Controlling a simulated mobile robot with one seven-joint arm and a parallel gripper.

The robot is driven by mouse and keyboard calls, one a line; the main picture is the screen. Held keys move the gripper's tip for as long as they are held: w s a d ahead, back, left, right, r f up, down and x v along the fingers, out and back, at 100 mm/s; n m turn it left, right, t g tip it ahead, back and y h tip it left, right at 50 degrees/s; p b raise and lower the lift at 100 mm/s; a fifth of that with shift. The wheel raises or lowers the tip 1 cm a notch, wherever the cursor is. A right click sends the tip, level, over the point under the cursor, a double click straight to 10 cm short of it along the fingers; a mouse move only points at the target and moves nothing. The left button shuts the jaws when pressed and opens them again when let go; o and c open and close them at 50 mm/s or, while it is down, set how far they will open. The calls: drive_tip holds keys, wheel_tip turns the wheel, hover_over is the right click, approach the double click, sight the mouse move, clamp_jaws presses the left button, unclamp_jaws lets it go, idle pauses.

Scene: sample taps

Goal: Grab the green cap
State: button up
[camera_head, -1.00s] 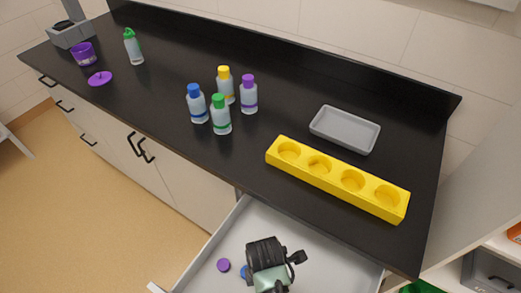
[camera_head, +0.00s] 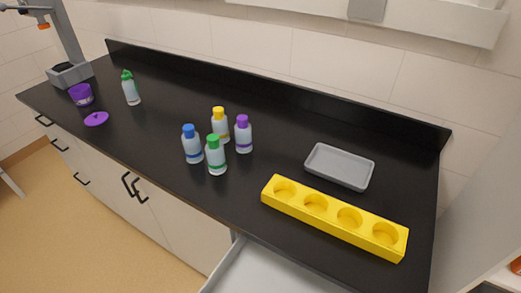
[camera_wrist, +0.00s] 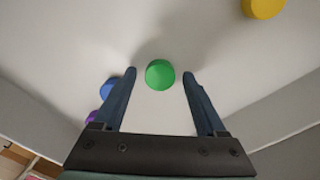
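In the wrist view, a round green cap (camera_wrist: 160,74) lies on the pale drawer floor, just ahead of and between the fingertips. My gripper (camera_wrist: 159,78) is open, its two blue-grey fingers apart on either side of the cap, with no visible contact. I cannot tell the height of the fingertips above the drawer floor. In the head view my gripper is out of frame. A green-capped bottle (camera_head: 215,155) stands on the counter with its own cap on.
A yellow cap (camera_wrist: 264,7) lies at the top right of the wrist view. Blue (camera_wrist: 110,87) and purple (camera_wrist: 92,117) caps lie beside the left finger. The drawer (camera_head: 262,270) is open below the counter, which bears a yellow rack (camera_head: 333,221) and a grey tray (camera_head: 340,166).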

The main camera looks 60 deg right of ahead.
clamp_jaws()
